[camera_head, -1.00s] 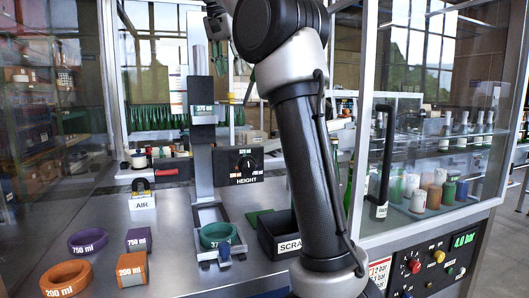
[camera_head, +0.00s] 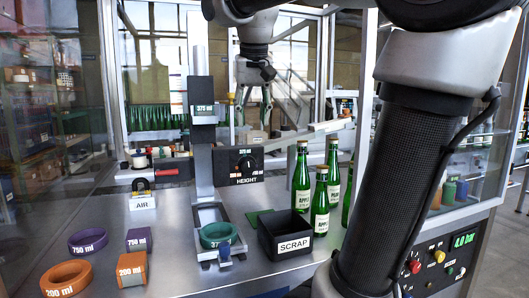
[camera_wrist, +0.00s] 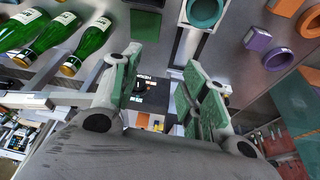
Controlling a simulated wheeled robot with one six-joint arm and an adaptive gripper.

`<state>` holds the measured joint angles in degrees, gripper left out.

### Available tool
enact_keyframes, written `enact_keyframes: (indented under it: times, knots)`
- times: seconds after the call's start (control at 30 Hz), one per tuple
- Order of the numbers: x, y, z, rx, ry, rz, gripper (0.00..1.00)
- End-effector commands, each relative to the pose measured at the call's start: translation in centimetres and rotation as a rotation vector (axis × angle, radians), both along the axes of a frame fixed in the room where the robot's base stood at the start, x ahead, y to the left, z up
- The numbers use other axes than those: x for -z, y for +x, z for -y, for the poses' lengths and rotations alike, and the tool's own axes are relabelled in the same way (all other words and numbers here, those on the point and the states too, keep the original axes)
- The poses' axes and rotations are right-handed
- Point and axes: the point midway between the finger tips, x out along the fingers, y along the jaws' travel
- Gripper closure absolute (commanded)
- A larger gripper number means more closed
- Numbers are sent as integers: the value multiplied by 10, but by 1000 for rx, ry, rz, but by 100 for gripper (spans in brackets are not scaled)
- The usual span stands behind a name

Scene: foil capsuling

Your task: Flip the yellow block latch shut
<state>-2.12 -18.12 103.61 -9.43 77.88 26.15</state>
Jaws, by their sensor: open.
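A small yellow piece (camera_head: 232,97), which looks like the yellow block latch, sits beside the 375 ml block (camera_head: 204,112) on the upright column. It appears to stand upright, but it is too small to tell its exact position. My gripper (camera_head: 254,108) points down just right of it and above the HEIGHT box (camera_head: 238,165). In the wrist view my gripper (camera_wrist: 162,68) is open, with its green-padded fingers apart and nothing seen between them. The HEIGHT box (camera_wrist: 151,104) shows beyond the fingers. Any contact with the latch cannot be told.
Green bottles (camera_head: 302,178) stand behind the SCRAP bin (camera_head: 285,238), right of the column. A green 375 ml ring (camera_head: 219,234) sits at the column's foot. An AIR block (camera_head: 143,201) with a yellow part stands at left. Orange and purple size pieces lie front left.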

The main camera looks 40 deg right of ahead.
Motion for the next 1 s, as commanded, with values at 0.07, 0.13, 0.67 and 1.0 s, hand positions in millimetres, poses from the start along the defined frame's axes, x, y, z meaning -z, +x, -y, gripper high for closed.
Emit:
enact_keyframes:
  times: [0.07, 0.13, 0.67, 1.0]
  knots:
    - [14, -13, -1, -34, 2, 0, 56]
    - [26, -23, -3, -66, 4, 1, 56]
    - [83, -67, -11, -201, 12, 13, 56]
    - [84, -68, -11, -204, 12, 13, 56]
